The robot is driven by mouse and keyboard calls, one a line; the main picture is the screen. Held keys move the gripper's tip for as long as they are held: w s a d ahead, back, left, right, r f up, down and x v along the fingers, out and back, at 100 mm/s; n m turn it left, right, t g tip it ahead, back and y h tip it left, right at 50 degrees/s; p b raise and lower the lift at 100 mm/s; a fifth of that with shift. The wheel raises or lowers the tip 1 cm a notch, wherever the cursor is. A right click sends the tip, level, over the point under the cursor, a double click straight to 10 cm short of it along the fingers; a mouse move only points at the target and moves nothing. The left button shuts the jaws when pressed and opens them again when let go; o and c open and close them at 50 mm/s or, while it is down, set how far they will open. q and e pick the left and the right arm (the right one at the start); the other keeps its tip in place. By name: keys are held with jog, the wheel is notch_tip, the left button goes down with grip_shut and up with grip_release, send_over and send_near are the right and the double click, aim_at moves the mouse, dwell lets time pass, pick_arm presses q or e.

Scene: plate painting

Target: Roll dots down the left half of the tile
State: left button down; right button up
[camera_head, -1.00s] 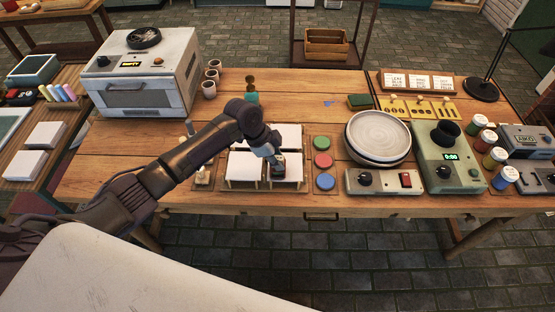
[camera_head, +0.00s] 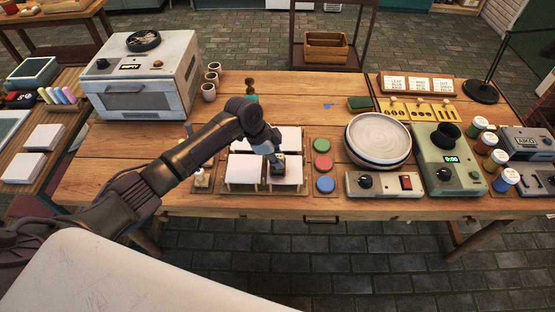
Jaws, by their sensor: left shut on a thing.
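Several white tiles (camera_head: 243,171) lie in a wooden rack in the middle of the table, two in the front row and others behind. My left gripper (camera_head: 277,168) points down over the inner edge of the front right tile (camera_head: 290,176). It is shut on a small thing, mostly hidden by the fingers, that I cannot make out. I cannot tell whether it touches the tile. No dots can be made out on the tiles at this size. My right gripper is not in view.
Green, red and blue round pads (camera_head: 322,162) stand right of the rack. Further right are a round plate on a wheel (camera_head: 378,138), a green device (camera_head: 447,160) and paint jars (camera_head: 495,157). A kiln (camera_head: 142,82) stands back left. Bare table (camera_head: 300,92) lies behind the rack.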

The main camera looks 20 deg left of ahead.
pick_arm(q)
jog(key=shift+w, duration=0.15)
jog(key=shift+w+a+f, duration=0.1)
jog(key=shift+w+a, duration=0.05)
jog(key=shift+w, duration=0.1)
jog(key=shift+w+a+b, duration=0.1)
jog(key=shift+w+b, duration=0.3)
dwell(0.6)
jog(key=shift+w+a+b, duration=0.25)
jog(key=shift+w+b, duration=0.35)
jog(key=shift+w, duration=0.3)
dwell(0.7)
jog(key=shift+w, duration=0.25)
notch_tip(320, 180, up, 7)
jog(key=p, duration=0.6)
dwell(0.4)
